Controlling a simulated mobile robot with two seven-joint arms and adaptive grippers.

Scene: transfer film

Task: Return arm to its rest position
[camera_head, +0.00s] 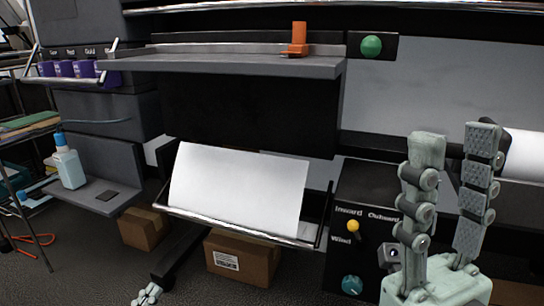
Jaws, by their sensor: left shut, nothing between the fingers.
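My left gripper (146,294) shows only in part at the bottom edge, left of centre. It is small in view, shut and empty, in front of the dark floor and the machine's leg. My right gripper (453,150) is large at the right, with its two pale, jointed fingers pointing up and spread apart. It is open, with nothing seen between the fingers. It is in front of the machine's control panel (345,245) and left of a white roll (527,155), which is partly hidden. Both arms are mostly out of view.
A large printer-like machine fills the view, with a grey shelf (230,64), an orange clip (299,40) and a green button (371,46). A white sheet (240,190) hangs at its front. Cardboard boxes (242,258) and a blue-capped bottle (69,165) stand lower left.

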